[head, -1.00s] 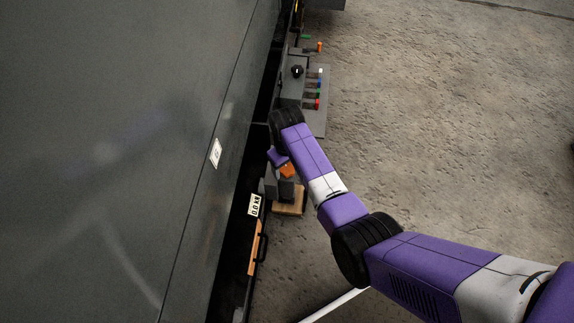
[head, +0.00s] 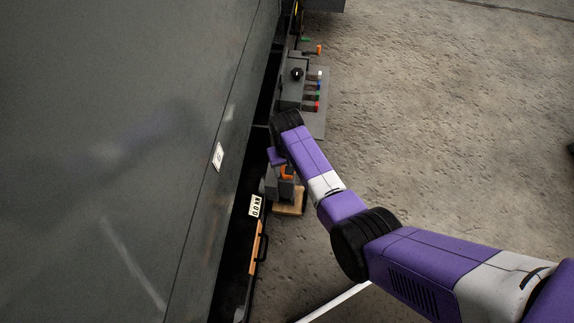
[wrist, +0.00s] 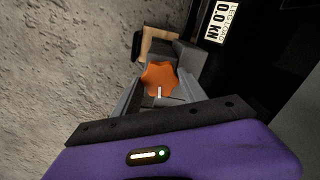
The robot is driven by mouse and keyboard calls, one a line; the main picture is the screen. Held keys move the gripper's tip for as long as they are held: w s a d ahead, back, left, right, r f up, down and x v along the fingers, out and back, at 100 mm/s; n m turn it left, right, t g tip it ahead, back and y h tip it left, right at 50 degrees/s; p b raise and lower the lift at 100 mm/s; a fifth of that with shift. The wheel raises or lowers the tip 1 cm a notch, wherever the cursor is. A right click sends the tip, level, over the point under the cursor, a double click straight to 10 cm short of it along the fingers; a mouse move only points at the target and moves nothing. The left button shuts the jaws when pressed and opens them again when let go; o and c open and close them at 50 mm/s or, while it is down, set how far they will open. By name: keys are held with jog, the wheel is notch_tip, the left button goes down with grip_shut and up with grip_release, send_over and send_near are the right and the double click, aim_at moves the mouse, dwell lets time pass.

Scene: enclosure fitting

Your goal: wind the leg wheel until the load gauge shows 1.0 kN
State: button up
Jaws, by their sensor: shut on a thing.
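The orange leg wheel (wrist: 160,80) is a lobed knob with a small pale mark, seen close in the wrist view. My gripper (wrist: 158,90) has its two grey fingers on either side of the wheel and is shut on it. In the head view the wheel (head: 287,172) is partly hidden by my wrist. The load gauge (wrist: 222,20) is a white plate reading 0.0 kN in the wrist view. It also shows in the head view (head: 256,206), beside the dark enclosure edge.
A wooden block (head: 289,207) lies on the ground under the leg. A grey panel (head: 317,120) with a black knob and coloured fittings stands beyond my wrist. The large grey enclosure wall (head: 110,150) fills the left. Concrete floor (head: 440,130) to the right is open.

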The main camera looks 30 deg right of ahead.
jog(key=shift+m+p, duration=0.6)
jog(key=shift+m, duration=1.3)
jog(key=o, duration=1.4)
jog(key=shift+c, duration=0.2)
jog(key=shift+r, duration=0.1)
notch_tip(320, 180, up, 8)
jog(key=p, duration=0.3)
jog(key=shift+f, duration=0.2)
